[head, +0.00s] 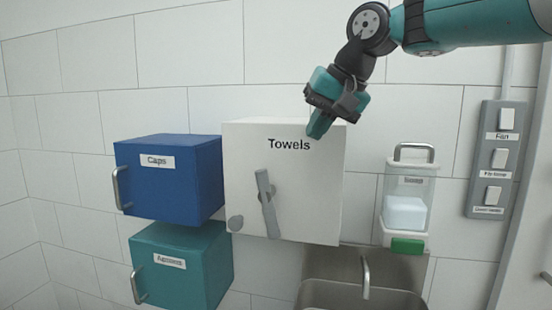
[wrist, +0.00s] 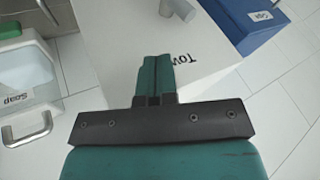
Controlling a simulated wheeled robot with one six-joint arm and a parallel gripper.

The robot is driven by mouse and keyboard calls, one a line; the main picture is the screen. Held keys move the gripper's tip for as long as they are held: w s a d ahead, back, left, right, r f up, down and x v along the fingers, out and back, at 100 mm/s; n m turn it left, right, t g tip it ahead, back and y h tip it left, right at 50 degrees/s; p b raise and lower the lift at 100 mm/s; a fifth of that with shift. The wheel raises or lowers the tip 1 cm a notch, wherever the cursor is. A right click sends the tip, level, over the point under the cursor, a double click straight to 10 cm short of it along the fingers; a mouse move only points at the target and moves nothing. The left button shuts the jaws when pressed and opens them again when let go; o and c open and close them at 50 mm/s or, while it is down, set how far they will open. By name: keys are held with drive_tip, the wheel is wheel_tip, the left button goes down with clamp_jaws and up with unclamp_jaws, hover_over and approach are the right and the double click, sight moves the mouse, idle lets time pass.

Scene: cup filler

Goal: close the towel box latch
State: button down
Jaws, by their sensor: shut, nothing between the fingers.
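The white towel box (head: 305,200), labelled Towels, hangs on the tiled wall in the middle of the head view. Its grey latch handle (head: 267,203) is on the front face, nearly upright and leaning slightly, its top a little to the left. A round grey knob (head: 236,223) sits low at the box's left edge. My gripper (head: 316,128) is shut and empty at the upper right of the box, apart from the latch. In the wrist view, the shut fingers (wrist: 155,75) overlap the white box (wrist: 205,60), and part of a grey cylinder (wrist: 178,8) shows at the top.
A blue Caps box (head: 170,180) and a teal Aprons box (head: 180,268) with handles are on the left. A soap dispenser (head: 405,212) and switch panel (head: 497,160) are on the right. A metal sink (head: 330,295) lies below.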

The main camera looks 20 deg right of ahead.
drive_tip(key=shift+m, duration=0.3)
drive_tip(key=x, duration=0.5)
drive_tip(key=w+d+x, duration=0.1)
drive_tip(key=x, duration=0.2)
drive_tip(key=shift+w+a+r+b, duration=0.1)
drive_tip(key=shift+w+b, duration=0.05)
drive_tip(key=shift+b, duration=0.15)
drive_tip(key=shift+w+a+f+p, duration=0.25)
drive_tip(key=shift+w+a, duration=0.1)
drive_tip(key=shift+a, duration=0.25)
drive_tip(key=shift+w+a+f+p, duration=0.2)
drive_tip(key=shift+w+a, duration=0.15)
drive_tip(key=shift+a, duration=0.3)
drive_tip(key=shift+w+a+f+p, duration=0.15)
drive_tip(key=shift+w+a+f, duration=0.15)
drive_tip(key=shift+a, duration=0.3)
drive_tip(key=shift+r, duration=0.15)
